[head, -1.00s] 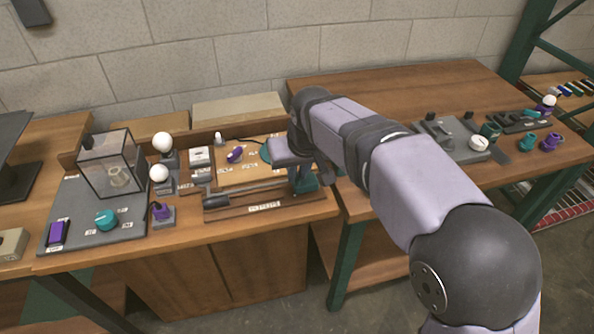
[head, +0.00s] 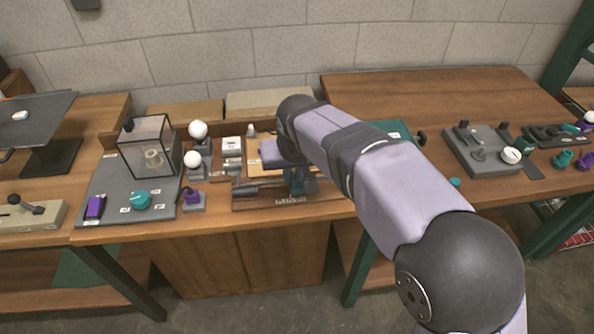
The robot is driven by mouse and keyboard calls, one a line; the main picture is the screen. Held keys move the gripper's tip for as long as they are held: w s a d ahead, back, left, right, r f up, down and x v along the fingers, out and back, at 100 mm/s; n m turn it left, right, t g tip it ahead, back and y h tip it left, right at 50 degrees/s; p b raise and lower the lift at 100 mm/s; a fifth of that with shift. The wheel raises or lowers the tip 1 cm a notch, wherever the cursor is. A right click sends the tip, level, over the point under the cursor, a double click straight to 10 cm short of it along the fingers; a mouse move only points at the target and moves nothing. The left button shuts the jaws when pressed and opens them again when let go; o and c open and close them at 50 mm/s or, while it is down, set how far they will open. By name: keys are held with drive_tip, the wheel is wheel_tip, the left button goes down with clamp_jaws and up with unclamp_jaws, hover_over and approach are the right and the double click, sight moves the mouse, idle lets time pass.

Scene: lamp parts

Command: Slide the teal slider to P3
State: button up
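The teal slider (head: 301,183) shows only partly, under and beside my gripper (head: 294,184), near the middle of a long slide track (head: 325,193). I cannot read which mark is P3. My gripper is down at the slider, and they appear to touch. My arm and wrist cover the fingertips and part of the rail, so I cannot see whether the fingers are closed around it.
A purple-topped part (head: 192,198) sits left of the track. Grey fixtures (head: 470,150) lie on the right table.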

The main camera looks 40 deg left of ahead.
drive_tip(key=o, duration=0.4)
drive_tip(key=shift+b+v, duration=0.3)
drive_tip(key=shift+v, duration=3.4)
drive_tip(key=w+d+f+m+g+h+p, duration=0.1)
drive_tip(key=w+d+m+p, duration=0.2)
drive_tip(key=d, duration=0.9)
drive_tip(key=w+d+f+m+h+p, duration=0.15)
drive_tip(key=w+d, duration=0.25)
drive_tip(key=d, duration=0.8)
drive_tip(key=s+d+f+m+p, duration=0.1)
drive_tip(key=s+d, duration=0.3)
drive_tip(key=d, duration=0.3)
drive_tip(key=s+d+f+m+g+p, duration=0.1)
drive_tip(key=s+d+f+m+p, duration=0.1)
drive_tip(key=s+d, duration=0.3)
drive_tip(key=s+d+f+m+g+p, duration=0.1)
drive_tip(key=s+d, duration=0.3)
drive_tip(key=d, duration=0.6)
drive_tip(key=shift+s+f+m+h+p, duration=0.3)
drive_tip(key=shift+f+h+p, duration=0.1)
drive_tip(key=shift+p, duration=0.35)
